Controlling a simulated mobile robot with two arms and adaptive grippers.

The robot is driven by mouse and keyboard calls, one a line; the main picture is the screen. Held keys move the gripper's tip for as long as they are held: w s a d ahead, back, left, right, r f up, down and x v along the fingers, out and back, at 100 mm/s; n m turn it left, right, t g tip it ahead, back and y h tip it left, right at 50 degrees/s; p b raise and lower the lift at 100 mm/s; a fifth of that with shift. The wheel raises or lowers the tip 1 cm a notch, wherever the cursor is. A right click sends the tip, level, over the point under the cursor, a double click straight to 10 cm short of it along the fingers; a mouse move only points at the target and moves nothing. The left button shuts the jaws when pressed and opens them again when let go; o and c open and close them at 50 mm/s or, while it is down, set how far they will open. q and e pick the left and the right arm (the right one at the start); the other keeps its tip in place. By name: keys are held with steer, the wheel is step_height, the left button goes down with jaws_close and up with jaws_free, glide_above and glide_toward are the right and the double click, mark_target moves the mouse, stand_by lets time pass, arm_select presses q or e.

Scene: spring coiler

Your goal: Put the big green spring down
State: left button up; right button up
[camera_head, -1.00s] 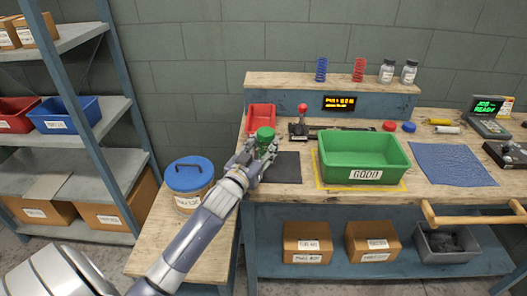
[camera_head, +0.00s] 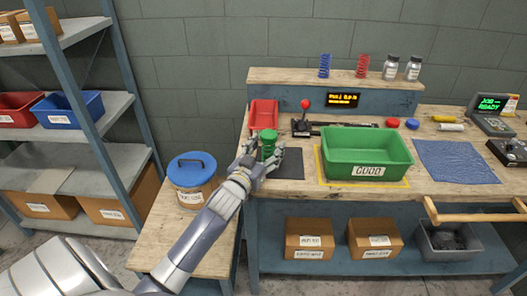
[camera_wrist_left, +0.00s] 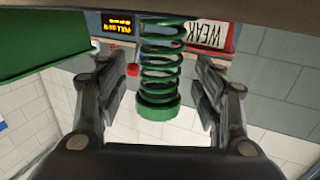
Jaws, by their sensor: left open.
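The big green spring (camera_head: 268,144) stands upright at the left end of the workbench, by the edge of a dark mat (camera_head: 291,166). My left gripper (camera_head: 262,162) is at the spring, with its fingers on either side. In the left wrist view the spring (camera_wrist_left: 160,75) shows upside down between the open fingers of my left gripper (camera_wrist_left: 160,98), with a visible gap on both sides. Its solid green end cap (camera_wrist_left: 158,108) shows there too. The exact contact under the spring is hidden by the gripper. My right gripper is not in view.
A red bin (camera_head: 263,113) stands just behind the spring. A lever device (camera_head: 303,122) and a green bin marked GOOD (camera_head: 366,152) stand to the right. A blue-lidded bucket (camera_head: 192,170) is left of my arm. A blue cloth (camera_head: 455,162) lies farther right.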

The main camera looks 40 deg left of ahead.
arm_select(q)
steer(key=s+d+b, duration=0.1)
steer(key=s+d, duration=0.1)
steer(key=s, duration=0.9)
steer(key=shift+s+r, duration=0.15)
steer(key=shift+s, duration=0.25)
